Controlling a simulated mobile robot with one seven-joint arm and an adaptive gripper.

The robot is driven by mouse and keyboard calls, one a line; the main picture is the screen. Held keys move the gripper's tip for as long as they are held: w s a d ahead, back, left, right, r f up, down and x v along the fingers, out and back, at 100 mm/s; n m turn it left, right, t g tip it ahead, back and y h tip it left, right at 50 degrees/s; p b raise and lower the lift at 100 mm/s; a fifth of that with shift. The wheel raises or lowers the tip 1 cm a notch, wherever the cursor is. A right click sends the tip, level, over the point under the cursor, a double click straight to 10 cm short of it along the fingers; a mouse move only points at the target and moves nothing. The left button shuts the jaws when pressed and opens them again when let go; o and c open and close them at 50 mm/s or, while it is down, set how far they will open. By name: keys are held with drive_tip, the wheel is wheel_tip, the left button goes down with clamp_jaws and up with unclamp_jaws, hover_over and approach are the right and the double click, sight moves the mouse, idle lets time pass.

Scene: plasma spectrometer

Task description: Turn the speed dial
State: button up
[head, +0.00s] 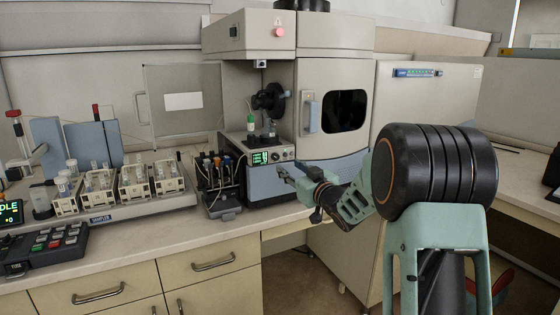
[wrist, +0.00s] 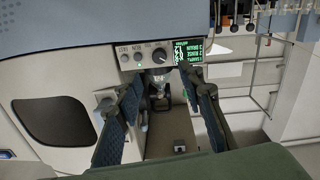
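The control panel (head: 265,155) is on the front of the spectrometer, with a lit green display (head: 260,157). In the wrist view, a larger round knob (wrist: 160,54) with a pale pointer mark sits beside the display (wrist: 187,52); it appears to be the speed dial. Two smaller round controls (wrist: 137,56) are to its left, and the labels are too small to read. My gripper (head: 284,172) is in front of and slightly below the panel in the head view. In the wrist view, its fingers (wrist: 160,78) are spread with a gap between them, empty and apart from the dial.
Tubes and a small pump unit (head: 222,180) stand left of the panel. Sample racks (head: 138,192) and a keypad (head: 45,248) are farther left on the bench (head: 170,232). A hinged clear door (head: 183,100) stands open. The spectrometer's windowed door (head: 335,105) is to the right.

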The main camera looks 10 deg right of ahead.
sight(277, 157)
drive_tip(key=x, duration=0.8)
drive_tip(key=shift+w, duration=0.25)
drive_tip(key=shift+c, duration=0.7)
drive_tip(key=shift+p, duration=0.3)
clamp_jaws()
